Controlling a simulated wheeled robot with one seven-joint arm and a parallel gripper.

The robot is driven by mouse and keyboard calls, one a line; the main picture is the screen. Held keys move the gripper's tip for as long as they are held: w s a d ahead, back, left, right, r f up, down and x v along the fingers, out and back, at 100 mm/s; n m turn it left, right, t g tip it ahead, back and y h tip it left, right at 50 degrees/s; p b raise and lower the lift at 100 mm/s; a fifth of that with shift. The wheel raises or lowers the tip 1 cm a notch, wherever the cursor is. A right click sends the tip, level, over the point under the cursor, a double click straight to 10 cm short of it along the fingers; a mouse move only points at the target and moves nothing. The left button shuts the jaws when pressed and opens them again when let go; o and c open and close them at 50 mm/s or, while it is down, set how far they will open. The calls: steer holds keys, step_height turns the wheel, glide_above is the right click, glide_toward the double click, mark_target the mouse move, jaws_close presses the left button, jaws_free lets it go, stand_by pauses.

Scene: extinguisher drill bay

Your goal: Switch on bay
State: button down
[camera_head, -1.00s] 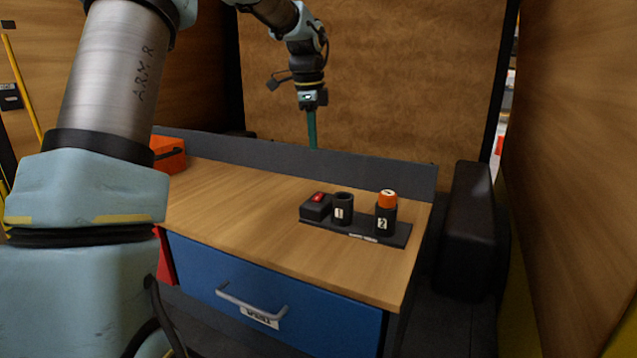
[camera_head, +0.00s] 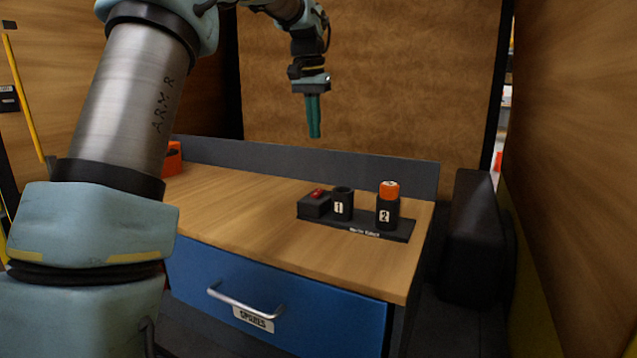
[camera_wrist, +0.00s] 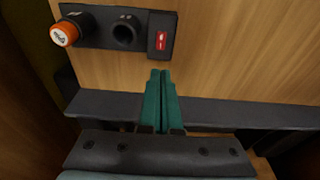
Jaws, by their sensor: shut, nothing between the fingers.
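A black base plate (camera_head: 362,229) on the wooden worktop carries a black box with a red switch (camera_head: 318,194), an empty cup marked 1 (camera_head: 343,203) and a cup marked 2 (camera_head: 387,214). An orange-topped cylinder (camera_head: 389,190) stands in cup 2. My gripper (camera_head: 314,136) is shut and empty, its green fingers pointing down above the worktop's back edge. In the wrist view the shut fingertips (camera_wrist: 160,74) appear just below the red switch (camera_wrist: 161,41), with the empty cup (camera_wrist: 126,31) and orange top (camera_wrist: 64,34) to the left. I cannot tell the switch's position.
A grey raised lip (camera_head: 300,161) runs along the worktop's back. An orange object (camera_head: 172,158) stands at its left end, partly hidden by my arm. A blue drawer (camera_head: 320,316) with a metal handle is below. The worktop (camera_head: 240,203) left of the plate is clear.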

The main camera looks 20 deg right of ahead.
mark_target(319, 190)
steer(key=shift+f, duration=0.15)
steer(key=f, duration=0.4)
steer(key=w+d+f+p, duration=0.1)
steer(key=f, duration=0.4)
steer(key=f+p, duration=0.1)
steer(key=f, duration=0.3)
steer(key=shift+w+d+f, duration=0.25)
steer(key=shift+f, duration=0.1)
steer(key=shift+w+r+p, duration=0.1)
steer(key=shift+r+p, duration=0.05)
steer(key=shift+p, duration=0.5)
